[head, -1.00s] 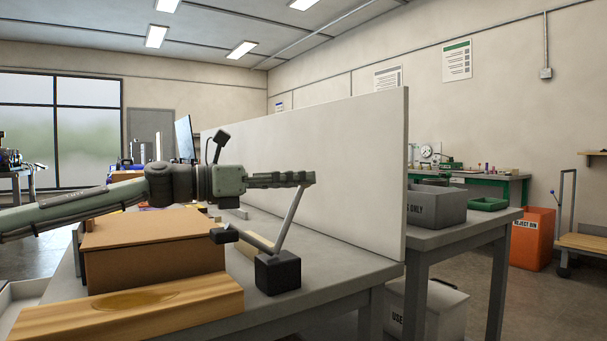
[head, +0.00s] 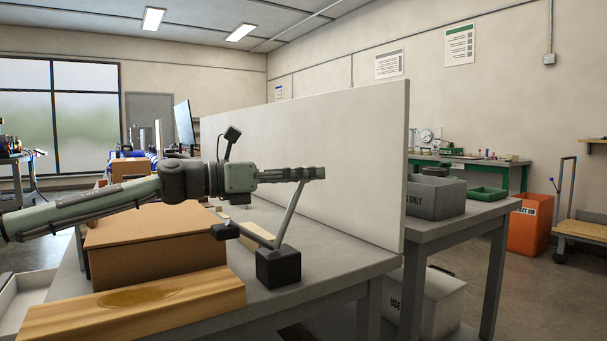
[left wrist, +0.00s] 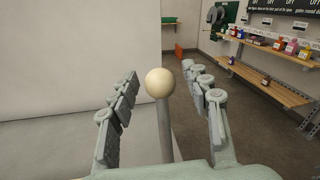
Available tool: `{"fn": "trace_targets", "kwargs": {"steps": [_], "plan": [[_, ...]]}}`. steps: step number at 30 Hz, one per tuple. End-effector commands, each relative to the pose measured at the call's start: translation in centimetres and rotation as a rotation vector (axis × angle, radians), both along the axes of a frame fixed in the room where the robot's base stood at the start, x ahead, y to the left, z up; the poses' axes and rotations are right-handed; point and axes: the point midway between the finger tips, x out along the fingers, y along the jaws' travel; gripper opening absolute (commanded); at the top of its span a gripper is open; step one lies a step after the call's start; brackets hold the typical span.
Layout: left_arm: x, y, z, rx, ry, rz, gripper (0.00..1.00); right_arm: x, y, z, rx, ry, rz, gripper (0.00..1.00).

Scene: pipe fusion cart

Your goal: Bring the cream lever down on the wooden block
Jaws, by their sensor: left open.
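The lever is a grey rod (head: 287,220) rising from a black base block (head: 278,267), leaning slightly right. Its cream ball knob (left wrist: 160,82) shows in the left wrist view, and is hidden by the fingers in the head view. My left gripper (head: 300,174) is open at the rod's top. In the left wrist view its fingers (left wrist: 162,105) stand either side of the rod and knob, with visible gaps. A wooden block with an oval stain (head: 140,300) lies at the table's front left. A small pale wooden strip (head: 254,232) lies behind the base. My right gripper is out of view.
A brown box (head: 150,255) stands behind the stained block, below my left arm. A tall white panel (head: 320,165) rises behind the lever along the grey table (head: 330,270). Grey and green bins stand at right.

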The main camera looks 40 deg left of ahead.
Motion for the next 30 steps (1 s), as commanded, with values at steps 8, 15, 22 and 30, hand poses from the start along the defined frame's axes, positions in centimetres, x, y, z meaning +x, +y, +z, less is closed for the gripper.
{"fn": "trace_targets", "kwargs": {"steps": [8,15,22,30], "plan": [[0.0,0.0,0.0,0.0,0.0,0.0,0.31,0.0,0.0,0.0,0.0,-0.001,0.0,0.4],[0.0,0.0,0.0,0.0,0.0,0.0,0.01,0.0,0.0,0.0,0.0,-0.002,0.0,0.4],[0.0,0.0,0.0,0.0,-0.001,0.0,0.0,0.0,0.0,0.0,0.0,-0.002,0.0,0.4],[0.7,0.1,0.3,-0.01,-0.019,0.0,0.0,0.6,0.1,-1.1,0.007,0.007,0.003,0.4]]}}
